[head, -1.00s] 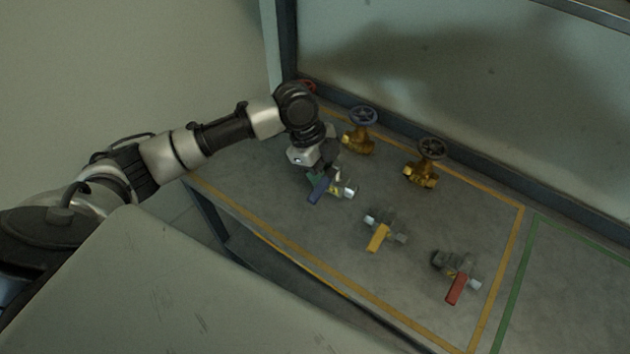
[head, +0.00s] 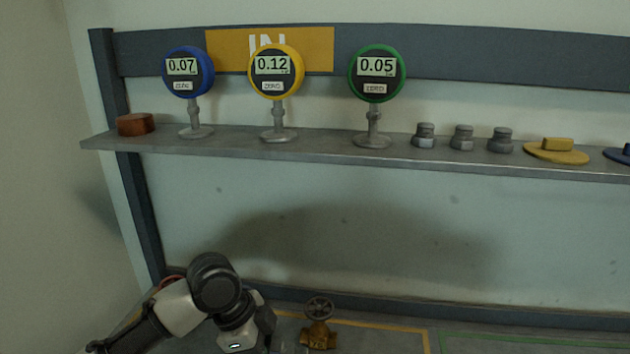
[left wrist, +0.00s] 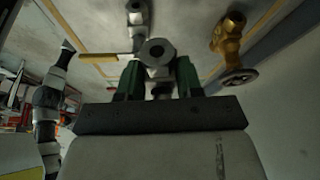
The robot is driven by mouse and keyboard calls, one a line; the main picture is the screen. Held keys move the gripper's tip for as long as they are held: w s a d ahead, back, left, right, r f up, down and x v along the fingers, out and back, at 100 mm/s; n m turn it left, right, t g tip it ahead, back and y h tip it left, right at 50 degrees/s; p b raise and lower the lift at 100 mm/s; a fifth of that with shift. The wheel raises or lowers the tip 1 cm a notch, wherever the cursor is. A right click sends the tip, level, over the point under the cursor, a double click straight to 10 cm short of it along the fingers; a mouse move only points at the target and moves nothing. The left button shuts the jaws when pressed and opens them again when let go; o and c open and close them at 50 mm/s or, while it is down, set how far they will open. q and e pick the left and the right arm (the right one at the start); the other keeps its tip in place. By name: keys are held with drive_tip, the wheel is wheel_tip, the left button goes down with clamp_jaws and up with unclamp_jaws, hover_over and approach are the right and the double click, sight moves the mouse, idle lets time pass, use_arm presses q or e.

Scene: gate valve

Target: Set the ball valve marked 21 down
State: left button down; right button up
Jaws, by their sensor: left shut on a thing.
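In the left wrist view my left gripper (left wrist: 158,82), with green fingers, is shut on a grey metal ball valve (left wrist: 157,50). The valve's round, open pipe end faces the camera between the fingertips.
A brass gate valve (head: 318,325) stands right of my left wrist; one also shows in the wrist view (left wrist: 228,38). Above, a shelf (head: 330,150) carries blue (head: 188,72), yellow (head: 276,72) and green (head: 376,73) gauges, several grey fittings and a yellow disc (head: 556,151).

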use_arm(q)
drive_tip(key=s+a+n+t+y, duration=0.2)
drive_tip(key=a+n, duration=0.6)
drive_tip(key=n, duration=0.9)
drive_tip(key=t+y, duration=0.2)
drive_tip(key=shift+a+r+n+t, duration=0.25)
drive_tip(key=shift+a+n+t, duration=0.05)
drive_tip(key=shift+a+n, duration=0.1)
drive_tip(key=shift+s, duration=0.1)
drive_tip(key=shift+d, duration=0.1)
